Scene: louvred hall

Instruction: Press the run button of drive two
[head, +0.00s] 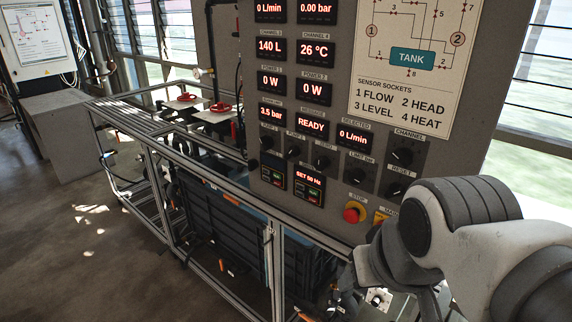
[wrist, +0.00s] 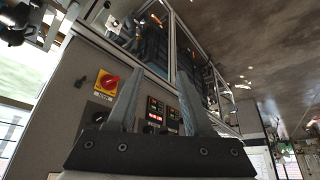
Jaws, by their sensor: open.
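The grey control panel in the head view carries two small drive units side by side below the knob row. The left drive (head: 273,172) has a dark face with a lit display. The right drive (head: 308,186) reads "SET 50 Hz" in red, with small green keys under it; I cannot read which is drive two. In the wrist view the panel is turned, and the lit drives (wrist: 157,110) show between my fingers. My gripper (wrist: 160,72) is open and empty, its two grey fingers apart. In the head view my arm hangs at the lower right, clear of the drives.
A red stop button (head: 354,213) and a yellow main switch (head: 381,217) sit low on the panel; the red-on-yellow switch (wrist: 107,83) is left of my fingers in the wrist view. Several black knobs (head: 322,160) are above the drives. A metal-framed bench (head: 150,165) runs left.

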